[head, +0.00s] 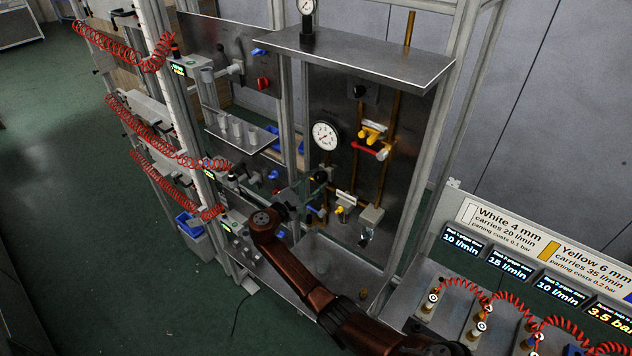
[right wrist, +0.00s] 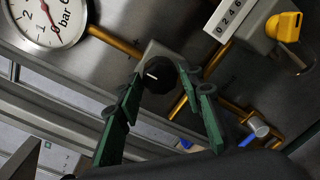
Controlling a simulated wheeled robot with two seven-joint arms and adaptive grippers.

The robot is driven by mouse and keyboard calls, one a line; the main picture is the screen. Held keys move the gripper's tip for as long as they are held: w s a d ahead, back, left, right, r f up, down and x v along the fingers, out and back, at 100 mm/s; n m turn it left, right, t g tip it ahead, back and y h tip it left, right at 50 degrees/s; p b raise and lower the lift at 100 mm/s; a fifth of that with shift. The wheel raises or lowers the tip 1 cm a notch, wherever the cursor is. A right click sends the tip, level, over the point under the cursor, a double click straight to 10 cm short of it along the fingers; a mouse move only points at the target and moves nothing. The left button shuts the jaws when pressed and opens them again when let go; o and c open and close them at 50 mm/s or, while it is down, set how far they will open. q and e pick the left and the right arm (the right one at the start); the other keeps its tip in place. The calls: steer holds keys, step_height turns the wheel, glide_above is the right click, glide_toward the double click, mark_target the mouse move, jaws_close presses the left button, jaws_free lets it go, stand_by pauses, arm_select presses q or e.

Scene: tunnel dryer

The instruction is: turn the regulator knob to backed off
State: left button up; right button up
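The regulator knob (right wrist: 157,77) is round and black with a short white mark on its face. It sits on a grey metal body in the right wrist view. The green fingers of my right gripper (right wrist: 161,82) stand apart on either side of the knob. I cannot tell whether they touch it. In the head view my right gripper (head: 303,194) is at the back panel, below the round white gauge (head: 325,135), and largely covers the knob area. The gauge (right wrist: 47,14) also shows at the upper left of the wrist view, with a red needle. My left gripper is not in view.
A yellow valve handle (right wrist: 284,27) and a small number display (right wrist: 229,17) are near the knob. Brass pipes (right wrist: 216,60) run along the panel. A steel shelf (head: 355,57) juts out above. Red coiled hoses (head: 125,45) hang at the left.

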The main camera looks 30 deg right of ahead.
steer(key=shift+o, duration=1.3)
steer(key=v, duration=1.2)
